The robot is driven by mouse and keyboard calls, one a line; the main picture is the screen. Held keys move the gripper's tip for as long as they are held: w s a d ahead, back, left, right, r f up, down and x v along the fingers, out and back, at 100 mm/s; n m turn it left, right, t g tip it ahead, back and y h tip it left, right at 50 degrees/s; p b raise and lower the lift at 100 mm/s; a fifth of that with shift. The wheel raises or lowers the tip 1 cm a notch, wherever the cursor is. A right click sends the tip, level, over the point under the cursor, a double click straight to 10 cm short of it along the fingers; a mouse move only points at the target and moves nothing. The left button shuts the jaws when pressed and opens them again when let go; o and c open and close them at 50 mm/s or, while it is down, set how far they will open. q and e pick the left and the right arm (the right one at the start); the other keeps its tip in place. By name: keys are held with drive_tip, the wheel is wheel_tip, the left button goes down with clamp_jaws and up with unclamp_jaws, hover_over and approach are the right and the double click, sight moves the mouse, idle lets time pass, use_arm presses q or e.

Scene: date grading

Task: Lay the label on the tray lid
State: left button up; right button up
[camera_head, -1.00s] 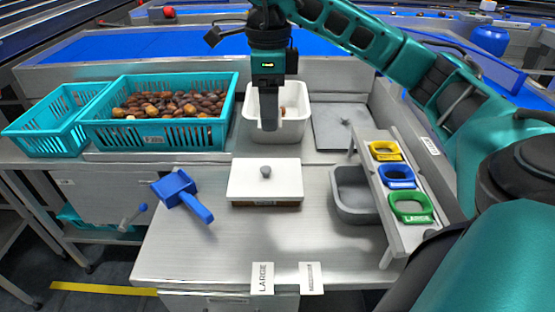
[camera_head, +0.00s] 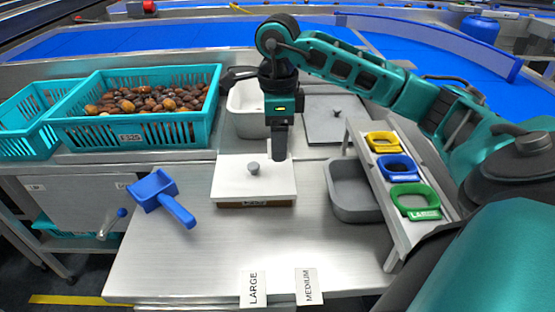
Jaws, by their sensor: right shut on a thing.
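The white tray lid (camera_head: 232,182) with a grey knob lies on a brown tray (camera_head: 255,204) in the middle of the steel table. Two white labels, LARGE (camera_head: 253,289) and MEDIUM (camera_head: 306,286), are at the table's front edge. My right gripper (camera_head: 279,156) points down at the lid's back part, just right of the knob; whether it touches the lid I cannot tell. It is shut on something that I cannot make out. My left gripper is not in view.
A teal crate of dates (camera_head: 130,133) and another teal crate (camera_head: 22,142) stand at left. A blue scoop (camera_head: 160,190) lies left of the tray. A grey bin (camera_head: 355,205) and a rack with coloured rings (camera_head: 402,168) stand at right. A white bin (camera_head: 245,115) is behind.

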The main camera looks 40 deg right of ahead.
sight(278, 172)
wheel_tip(278, 172, down, 6)
drive_tip(key=shift+f+b, duration=0.1)
drive_tip(key=shift+b, duration=0.4)
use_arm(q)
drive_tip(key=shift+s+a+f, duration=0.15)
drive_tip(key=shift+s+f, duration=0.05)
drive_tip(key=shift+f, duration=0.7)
use_arm(e)
drive_tip(key=shift+f, duration=0.15)
drive_tip(key=shift+f, duration=0.15)
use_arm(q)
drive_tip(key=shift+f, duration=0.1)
use_arm(e)
drive_tip(key=o, duration=1)
drive_tip(key=shift+w+r, duration=0.1)
drive_tip(key=shift+r, duration=0.5)
use_arm(q)
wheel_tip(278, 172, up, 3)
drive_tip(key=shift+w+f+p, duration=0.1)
drive_tip(key=shift+p, duration=1.1)
use_arm(e)
wheel_tip(278, 172, up, 11)
drive_tip(key=shift+r, duration=0.2)
